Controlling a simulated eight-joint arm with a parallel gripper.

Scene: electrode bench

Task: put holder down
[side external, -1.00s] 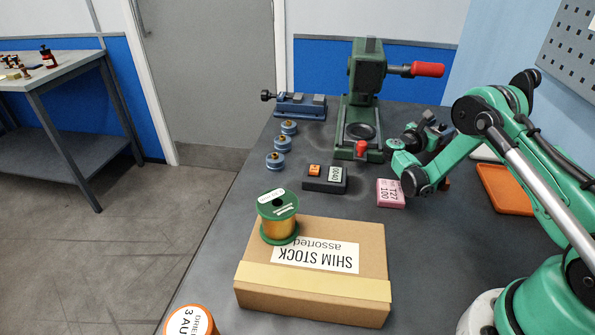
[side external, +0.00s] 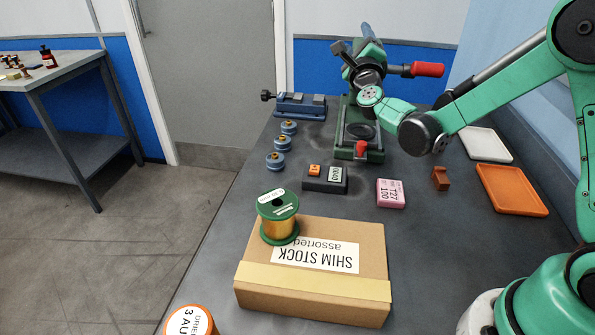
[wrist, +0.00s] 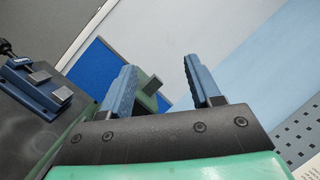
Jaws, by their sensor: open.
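A small copper-brown block (side external: 440,179), which looks like the holder, sits on the dark bench between a pink T27 box and an orange tray. Nothing touches it in the side view, and it is out of sight in the wrist view. My gripper (side external: 354,42) is raised well above the bench in front of the green press, up and to the left of the block. Its two blue fingers are spread apart in the wrist view (wrist: 158,66), with nothing between them but background.
The green press (side external: 361,150) with its red-handled lever (side external: 428,69) stands close behind my gripper. The orange tray (side external: 513,190) and a white tray (side external: 485,144) lie at right. The pink box (side external: 390,194), blue vise (side external: 300,105) and shim stock box (side external: 318,283) occupy the bench.

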